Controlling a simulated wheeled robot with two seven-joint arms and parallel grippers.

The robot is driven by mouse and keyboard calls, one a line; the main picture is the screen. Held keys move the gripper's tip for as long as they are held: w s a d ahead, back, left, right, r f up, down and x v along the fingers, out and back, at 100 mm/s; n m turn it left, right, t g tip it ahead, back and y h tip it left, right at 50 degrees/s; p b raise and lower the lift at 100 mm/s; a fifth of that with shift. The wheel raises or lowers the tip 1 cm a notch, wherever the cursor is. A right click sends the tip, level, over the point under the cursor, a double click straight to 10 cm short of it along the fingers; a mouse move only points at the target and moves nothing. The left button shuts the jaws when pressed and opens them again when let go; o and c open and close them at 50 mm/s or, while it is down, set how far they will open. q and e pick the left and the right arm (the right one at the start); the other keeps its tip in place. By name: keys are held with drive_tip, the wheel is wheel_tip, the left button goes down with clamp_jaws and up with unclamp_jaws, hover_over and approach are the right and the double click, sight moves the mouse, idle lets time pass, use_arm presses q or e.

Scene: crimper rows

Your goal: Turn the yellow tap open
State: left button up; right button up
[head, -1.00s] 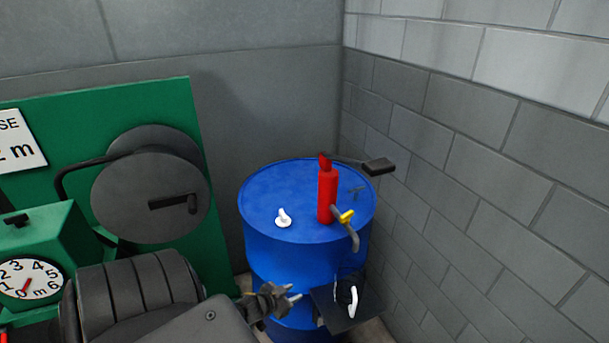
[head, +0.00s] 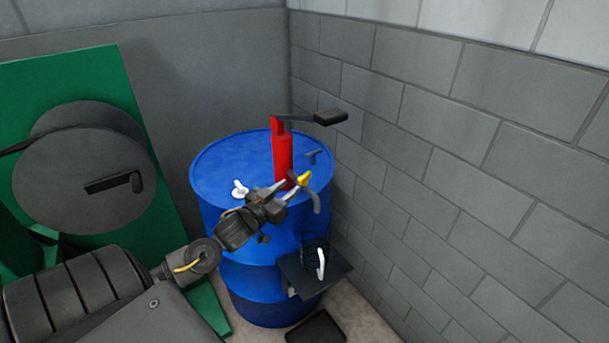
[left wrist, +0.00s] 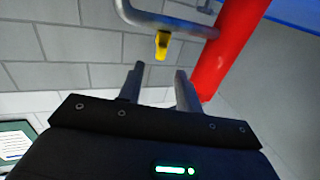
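The yellow tap (head: 304,179) sits on the grey spout of a red hand pump (head: 282,154) on top of a blue drum (head: 240,158). My left gripper (head: 288,192) is just left of the tap, its fingers apart and pointing toward it. In the left wrist view the yellow tap (left wrist: 162,44) hangs from the grey pipe (left wrist: 150,18), just beyond the two fingertips (left wrist: 160,72). Nothing is between the fingers, and a gap to the tap shows. The red pump body (left wrist: 232,45) is close by the right finger. My right gripper is not in view.
A black pump handle (head: 330,118) sticks out right above the drum. A white cap (head: 239,188) is on the drum top. A dark shelf (head: 330,271) with a jug with a white handle (head: 321,263) is below the spout. A block wall is close on the right.

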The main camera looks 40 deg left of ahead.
sight(299, 180)
use_arm(q)
drive_tip(key=w+p, duration=0.1)
drive_tip(key=w, duration=0.7)
drive_tip(key=shift+w+a, duration=0.15)
drive_tip(key=shift+w, duration=0.2)
drive_tip(key=shift+c, duration=0.4)
clamp_jaws()
